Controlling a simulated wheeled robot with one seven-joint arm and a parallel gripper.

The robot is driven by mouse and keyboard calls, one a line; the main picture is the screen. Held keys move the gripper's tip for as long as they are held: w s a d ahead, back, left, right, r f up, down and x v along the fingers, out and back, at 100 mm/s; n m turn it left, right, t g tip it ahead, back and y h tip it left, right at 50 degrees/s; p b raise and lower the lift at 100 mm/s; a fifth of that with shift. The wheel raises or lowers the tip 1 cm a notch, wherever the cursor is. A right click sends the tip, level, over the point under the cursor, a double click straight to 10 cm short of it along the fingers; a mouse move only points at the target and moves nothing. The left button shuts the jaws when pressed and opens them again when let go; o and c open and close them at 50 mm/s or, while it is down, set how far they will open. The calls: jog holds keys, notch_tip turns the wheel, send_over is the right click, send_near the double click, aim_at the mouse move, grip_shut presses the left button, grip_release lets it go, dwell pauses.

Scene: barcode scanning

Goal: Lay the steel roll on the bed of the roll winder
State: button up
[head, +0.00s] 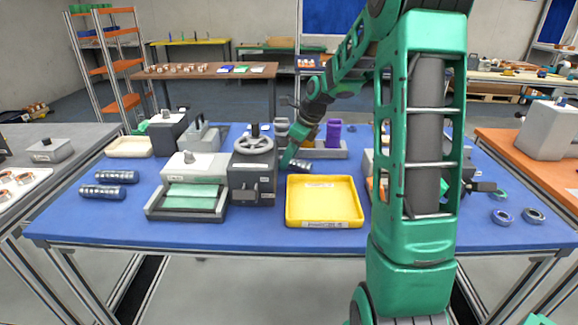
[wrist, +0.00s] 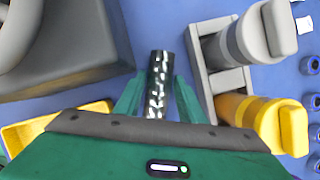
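A dark steel roll with bright, shiny marks (wrist: 160,78) lies between the two green fingers of my gripper (wrist: 160,98) in the wrist view. The fingers stand close on both sides of it; I cannot tell whether they press on it. In the head view this roll (head: 301,164) is low at the table top beside my gripper (head: 288,158), partly hidden by it. Two similar dark rolls (head: 116,177) lie at the left of the blue table. The grey machine with a handwheel (head: 253,172) stands left of my gripper; I cannot tell for sure whether it is the roll winder.
A yellow tray (head: 324,222) sits in front of my gripper. A grey rack (wrist: 206,78) with a grey and a yellow cylinder is close on the right in the wrist view. A grey device with a green sheet (head: 190,198) is left of the machine. The front table edge is clear.

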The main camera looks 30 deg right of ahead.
jog(key=shift+f, duration=0.1)
grip_shut()
dwell(0.3)
notch_tip(320, 180, up, 19)
jog(key=shift+f, duration=0.2)
dwell(0.5)
